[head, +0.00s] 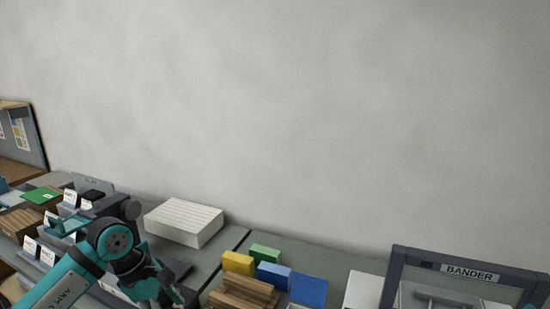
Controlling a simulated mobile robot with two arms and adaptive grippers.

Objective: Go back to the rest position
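My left arm comes in from the lower left, teal with dark joints. Its far end, with my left gripper (172,293), is low in the picture over the bench front. The gripper is small, dark and partly hidden by the arm, so I cannot tell whether it is open or shut. I see nothing clearly held in it. My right gripper is not in view.
A grey bench (320,262) runs along a bare wall. It carries a white ridged block (184,222), a yellow block (238,263), a green block (265,253), blue blocks (273,275), a wooden rack (243,293) and a dark frame labelled BANDER (470,272).

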